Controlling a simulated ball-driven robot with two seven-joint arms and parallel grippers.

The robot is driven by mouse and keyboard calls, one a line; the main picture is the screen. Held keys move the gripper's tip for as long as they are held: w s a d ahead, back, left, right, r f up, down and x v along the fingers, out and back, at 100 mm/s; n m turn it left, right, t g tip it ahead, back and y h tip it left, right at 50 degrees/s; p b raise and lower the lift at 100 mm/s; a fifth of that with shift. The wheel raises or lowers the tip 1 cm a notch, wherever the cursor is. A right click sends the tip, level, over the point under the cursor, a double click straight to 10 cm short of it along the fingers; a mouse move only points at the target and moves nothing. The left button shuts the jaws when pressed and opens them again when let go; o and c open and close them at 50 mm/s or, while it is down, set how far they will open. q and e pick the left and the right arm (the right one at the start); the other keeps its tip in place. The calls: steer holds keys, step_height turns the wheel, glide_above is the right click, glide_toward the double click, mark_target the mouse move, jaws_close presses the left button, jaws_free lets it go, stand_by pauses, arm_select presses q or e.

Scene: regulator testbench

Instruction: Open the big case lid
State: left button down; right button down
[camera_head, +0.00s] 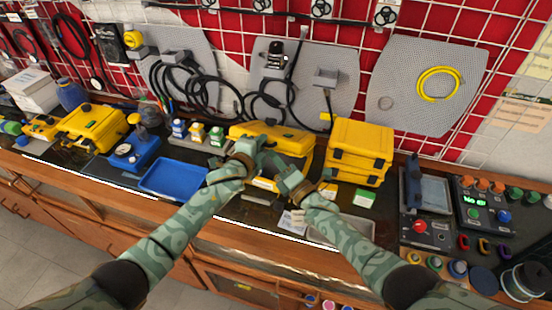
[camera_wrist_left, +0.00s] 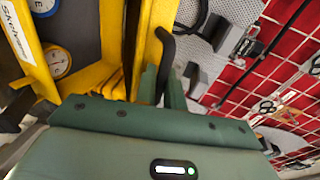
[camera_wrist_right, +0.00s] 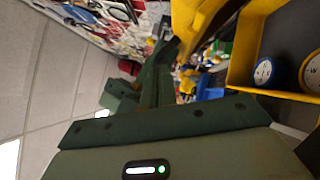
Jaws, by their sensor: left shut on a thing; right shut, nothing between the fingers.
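The big yellow case (camera_head: 264,184) stands at the middle of the bench, its lid (camera_head: 285,138) raised partway. The left wrist view shows the case's yellow rim (camera_wrist_left: 36,58) and dark inside with round gauges (camera_wrist_left: 56,62); gauges (camera_wrist_right: 263,72) also show in the right wrist view. My left gripper (camera_head: 262,146) is at the lid's front; in its wrist view the fingers (camera_wrist_left: 163,84) are shut at a black bent piece (camera_wrist_left: 166,46) beside the yellow lid. My right gripper (camera_head: 283,168) is shut and empty, just right of the left one, in front of the case.
A stacked yellow case (camera_head: 362,145) stands close at right, and a blue tray (camera_head: 172,178) lies at left. Small bottles (camera_head: 197,132) stand left of the big case. A grey tray (camera_head: 352,229) and control boxes (camera_head: 430,232) are at right. A mesh wall rises behind.

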arm_select(q)
steer(key=shift+f, duration=0.1)
arm_select(e)
steer(key=shift+w+d+r, duration=0.2)
steer(key=shift+w+r, duration=0.2)
steer(key=shift+r, duration=0.35)
arm_select(q)
steer(key=c, duration=1.8)
jaws_free()
steer(key=shift+c, duration=0.2)
steer(key=shift+s, duration=0.1)
